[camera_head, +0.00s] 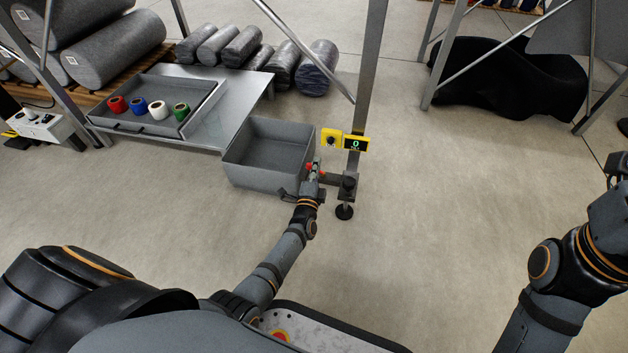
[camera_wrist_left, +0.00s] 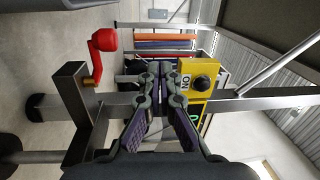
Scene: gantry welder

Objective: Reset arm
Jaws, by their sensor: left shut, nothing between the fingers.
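My left gripper (camera_head: 315,165) reaches forward beside the gantry post, near the right side of the grey bin. In the left wrist view its fingers (camera_wrist_left: 160,72) are shut with nothing between them. A yellow switch box (camera_head: 331,138) with a black knob is beside the post; in the wrist view the box (camera_wrist_left: 186,72) reads "ON" and is just right of the fingertips. A red-handled crank (camera_wrist_left: 103,42) is left of the fingers, apart from them. My right arm enters at the right edge; its gripper is outside the picture.
A small display (camera_head: 356,143) shows a green 0 on the metal post (camera_head: 367,80). A grey bin (camera_head: 268,180) stands left of it. A tray (camera_head: 130,129) holds several coloured rolls on a metal table (camera_head: 228,105). The floor at centre right is clear.

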